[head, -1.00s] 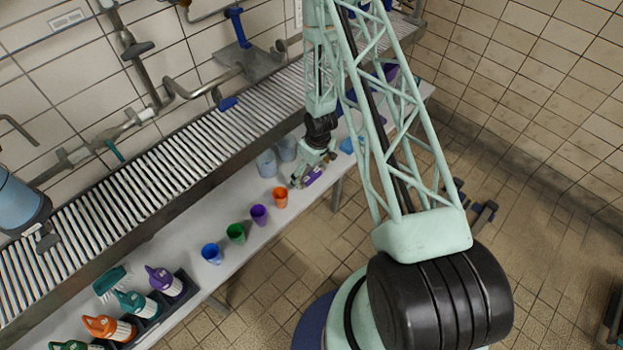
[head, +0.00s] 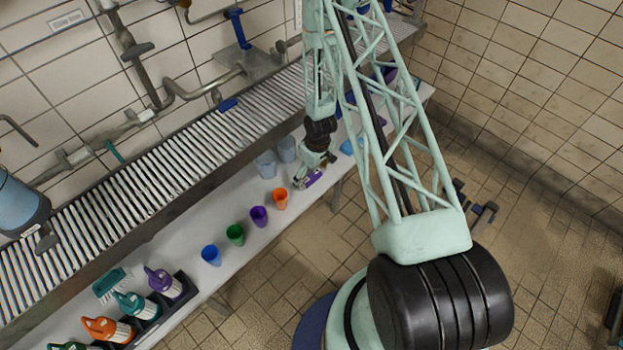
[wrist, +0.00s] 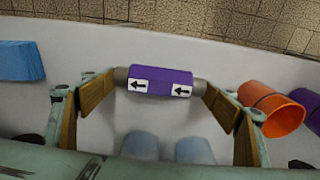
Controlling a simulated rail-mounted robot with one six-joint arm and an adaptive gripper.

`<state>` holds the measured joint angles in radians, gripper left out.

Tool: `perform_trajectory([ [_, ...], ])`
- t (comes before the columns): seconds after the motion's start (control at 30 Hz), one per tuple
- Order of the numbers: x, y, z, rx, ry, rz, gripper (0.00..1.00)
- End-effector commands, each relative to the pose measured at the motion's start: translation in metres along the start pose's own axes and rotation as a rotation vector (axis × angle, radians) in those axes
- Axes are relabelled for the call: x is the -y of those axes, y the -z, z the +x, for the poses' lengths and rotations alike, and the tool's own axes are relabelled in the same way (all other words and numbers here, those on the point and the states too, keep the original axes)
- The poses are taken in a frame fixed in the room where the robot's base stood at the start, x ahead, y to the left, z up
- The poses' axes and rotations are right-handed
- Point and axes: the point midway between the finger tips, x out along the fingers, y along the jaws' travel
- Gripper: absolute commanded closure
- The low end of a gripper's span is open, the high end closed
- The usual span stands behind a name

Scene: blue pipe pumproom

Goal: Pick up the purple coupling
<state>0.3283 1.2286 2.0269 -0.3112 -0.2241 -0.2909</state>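The purple coupling (wrist: 160,80) has grey ends and white labels with black arrows. It lies across the top middle of the wrist view, between the two fingertips of my gripper (wrist: 160,88). The tan finger pads are spread wide, one at each grey end. They look very near or touching the ends, but I cannot tell whether they press on it. In the head view the coupling (head: 314,177) shows at the front edge of the white bench, with my gripper (head: 316,168) low over it and partly covering it.
An orange cup (head: 280,197) and a purple cup (head: 259,215) stand left of the coupling. Two pale blue cups (head: 266,164) stand behind. A blue object (wrist: 20,60) lies on the coupling's other side. The roller conveyor (head: 170,165) runs above the bench.

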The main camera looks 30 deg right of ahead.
Motion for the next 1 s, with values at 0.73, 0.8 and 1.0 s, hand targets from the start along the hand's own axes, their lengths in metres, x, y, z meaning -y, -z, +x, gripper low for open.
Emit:
perform_trajectory([
  [0.73, 0.001, 0.004, -0.018, -0.001, 0.0, -0.002, 0.36],
  [0.8, 0.001, 0.005, -0.025, -0.001, -0.001, -0.002, 0.36],
  [1.0, 0.008, 0.0, -0.034, 0.001, 0.001, -0.005, 0.36],
])
